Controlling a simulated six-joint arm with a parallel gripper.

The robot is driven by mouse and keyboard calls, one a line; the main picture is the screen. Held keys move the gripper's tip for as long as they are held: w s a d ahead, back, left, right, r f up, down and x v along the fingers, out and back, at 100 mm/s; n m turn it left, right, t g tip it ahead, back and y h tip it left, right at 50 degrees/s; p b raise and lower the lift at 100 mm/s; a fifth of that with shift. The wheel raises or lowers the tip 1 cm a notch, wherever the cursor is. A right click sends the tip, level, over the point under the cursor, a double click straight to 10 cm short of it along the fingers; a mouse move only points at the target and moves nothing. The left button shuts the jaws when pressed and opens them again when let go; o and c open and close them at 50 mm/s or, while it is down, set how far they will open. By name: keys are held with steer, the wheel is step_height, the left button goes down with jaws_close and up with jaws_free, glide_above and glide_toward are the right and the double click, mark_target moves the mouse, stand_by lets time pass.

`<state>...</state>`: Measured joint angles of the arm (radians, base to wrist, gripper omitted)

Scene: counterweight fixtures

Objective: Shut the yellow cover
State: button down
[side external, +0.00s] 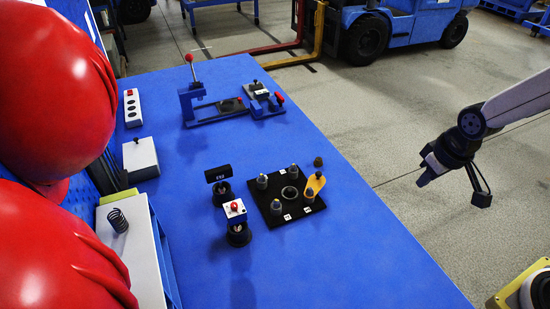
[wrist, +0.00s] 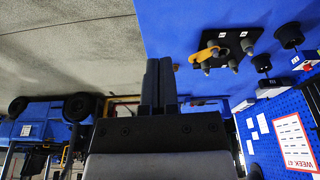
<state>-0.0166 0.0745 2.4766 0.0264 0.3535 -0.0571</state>
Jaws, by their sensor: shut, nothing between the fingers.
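The yellow cover (side external: 316,184) is at the right edge of a black fixture plate (side external: 268,213) on the blue table. It looks tilted up and away from the open round socket (side external: 290,194) in the plate's middle; its hinge is too small to make out. The cover also shows in the wrist view (wrist: 204,54), beyond and right of my fingers. My gripper (wrist: 161,60) is shut and empty, its two dark fingers side by side. In the side view my arm's end hangs off the table's right edge, well apart from the cover.
Several grey posts stand on the plate around the socket. A small dark knob (side external: 318,161) is just behind the cover. A red-button box (side external: 235,210) and a black display (side external: 217,174) stand left of the plate. A blue clamp fixture (side external: 215,108) is farther back. The table's right side is clear.

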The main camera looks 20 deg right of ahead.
steer(key=w+a+f+n, duration=0.1)
steer(key=w+a+f, duration=0.1)
steer(key=w, duration=0.5)
steer(key=w+a+f+n+y, duration=0.1)
steer(key=w+a, duration=0.3)
steer(key=w, duration=0.4)
steer(key=shift+w+f+n, duration=0.2)
steer(key=shift+f+n, duration=0.5)
steer(key=shift+n, duration=0.1)
steer(key=shift+f, duration=0.1)
glide_toward(322, 181)
steer(key=s+f, duration=0.1)
steer(key=f, duration=0.1)
steer(key=s+f, duration=0.1)
steer(key=f, duration=0.1)
steer(key=shift+s+d+f, duration=0.1)
steer(key=shift+s+d, duration=0.25)
steer(key=shift+d, duration=0.05)
steer(key=shift+w+a+f, duration=0.15)
steer(key=shift+w+a, duration=0.1)
steer(key=shift+w, duration=0.4)
steer(key=shift+w+a+f, duration=0.2)
steer(key=shift+w+a, duration=0.05)
steer(key=shift+w, duration=0.35)
steer(key=shift+w+a+f, duration=0.15)
steer(key=shift+w+a, duration=0.05)
steer(key=shift+w, duration=0.45)
